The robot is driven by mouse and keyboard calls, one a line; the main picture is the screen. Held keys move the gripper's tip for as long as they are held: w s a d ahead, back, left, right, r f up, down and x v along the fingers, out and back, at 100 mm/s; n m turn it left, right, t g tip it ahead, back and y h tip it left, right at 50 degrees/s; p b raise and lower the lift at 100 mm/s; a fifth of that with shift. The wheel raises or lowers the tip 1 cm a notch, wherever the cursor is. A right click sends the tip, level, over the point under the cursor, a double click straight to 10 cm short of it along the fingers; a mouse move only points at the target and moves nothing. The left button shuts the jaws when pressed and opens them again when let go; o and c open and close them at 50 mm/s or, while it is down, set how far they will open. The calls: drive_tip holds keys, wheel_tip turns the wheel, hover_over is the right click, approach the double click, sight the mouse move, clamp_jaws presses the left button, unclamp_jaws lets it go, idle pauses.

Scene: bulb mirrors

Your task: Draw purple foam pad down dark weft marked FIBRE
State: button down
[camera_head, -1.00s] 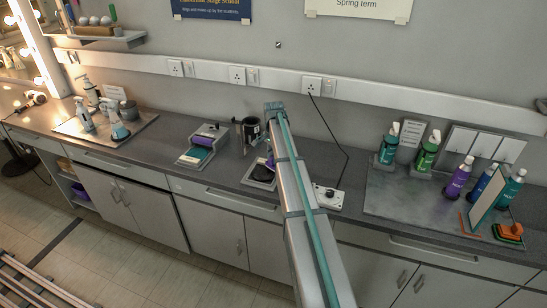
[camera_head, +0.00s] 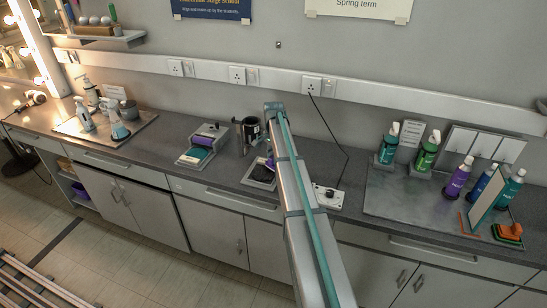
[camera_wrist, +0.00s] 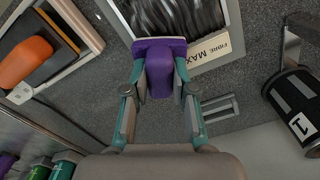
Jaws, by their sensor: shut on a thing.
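My gripper (camera_wrist: 160,85) is shut on the purple foam pad (camera_wrist: 160,65) in the wrist view. The pad's flat end is at the near edge of the tray (camera_wrist: 233,62). The dark, streaked weft (camera_wrist: 180,15) lies in this pale-rimmed tray, just beyond the pad. I cannot tell whether the pad touches the weft. The tray's dark weft also shows in the head view (camera_head: 262,173), where my arm hides most of the gripper.
A black mug marked 1 (camera_wrist: 298,105) stands to the right in the wrist view. An orange object (camera_wrist: 24,62) lies at the left, with bottles (camera_wrist: 62,168) below it. A pad with teal (camera_head: 197,153) sits left of the tray in the head view.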

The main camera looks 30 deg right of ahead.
drive_tip(key=shift+f, duration=0.1)
idle(0.4)
drive_tip(key=shift+s+a, duration=1)
drive_tip(key=shift+f, duration=0.5)
idle(0.6)
drive_tip(key=shift+s+a+f, duration=0.15)
drive_tip(key=shift+s+a, duration=0.8)
drive_tip(key=shift+a, duration=0.05)
drive_tip(key=shift+f, duration=0.1)
drive_tip(key=shift+s+a, duration=0.85)
drive_tip(key=shift+s, duration=0.05)
